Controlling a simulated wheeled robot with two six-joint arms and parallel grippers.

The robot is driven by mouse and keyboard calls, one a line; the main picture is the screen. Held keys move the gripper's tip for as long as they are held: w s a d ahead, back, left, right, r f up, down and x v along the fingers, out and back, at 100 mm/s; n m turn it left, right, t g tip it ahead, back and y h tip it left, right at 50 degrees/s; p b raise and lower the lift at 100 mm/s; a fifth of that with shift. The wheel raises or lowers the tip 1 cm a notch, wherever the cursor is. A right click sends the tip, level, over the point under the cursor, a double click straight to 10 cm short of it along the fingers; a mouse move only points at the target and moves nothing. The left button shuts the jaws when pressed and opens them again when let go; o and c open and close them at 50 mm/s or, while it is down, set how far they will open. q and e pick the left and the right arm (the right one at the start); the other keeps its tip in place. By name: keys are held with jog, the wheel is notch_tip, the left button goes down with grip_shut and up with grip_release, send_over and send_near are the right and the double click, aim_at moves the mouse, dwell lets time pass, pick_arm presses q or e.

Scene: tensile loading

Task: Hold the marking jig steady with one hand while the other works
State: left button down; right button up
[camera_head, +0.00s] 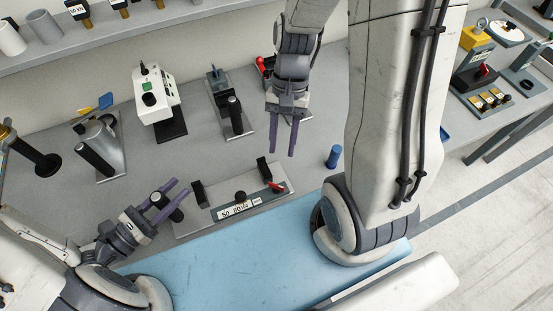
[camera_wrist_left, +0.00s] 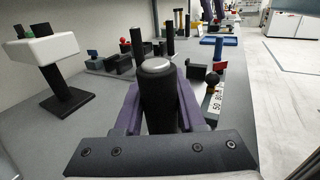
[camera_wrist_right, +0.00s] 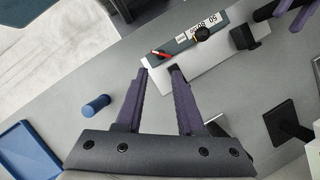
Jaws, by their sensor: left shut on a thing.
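The marking jig (camera_head: 222,192) is a grey plate on the table with black blocks, a black knob, a red lever and a numbered white scale. It also shows in the right wrist view (camera_wrist_right: 190,72). My left gripper (camera_head: 170,201) is shut on a black handle with a silver top (camera_wrist_left: 158,85), at the jig's left end. Whether the handle joins the jig is hidden. My right gripper (camera_head: 282,140) is open and empty, pointing down above the table behind the jig. Its fingers (camera_wrist_right: 157,85) are apart with nothing between them.
A blue cylinder (camera_head: 333,156) stands right of the jig. A blue mat (camera_head: 270,265) covers the front edge. A white device on a black stand (camera_head: 155,100) and black-handled fixtures (camera_head: 232,110) stand behind. A blue tray (camera_wrist_right: 25,150) lies to the side.

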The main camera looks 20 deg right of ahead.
aim_at(276, 185)
jog(key=a+n+h, duration=0.6)
jog(key=a+n, duration=0.1)
jog(key=n, duration=0.9)
jog(key=x, duration=1.2)
jog(key=shift+w+d, duration=0.1)
jog(key=shift+w, duration=0.2)
grip_shut()
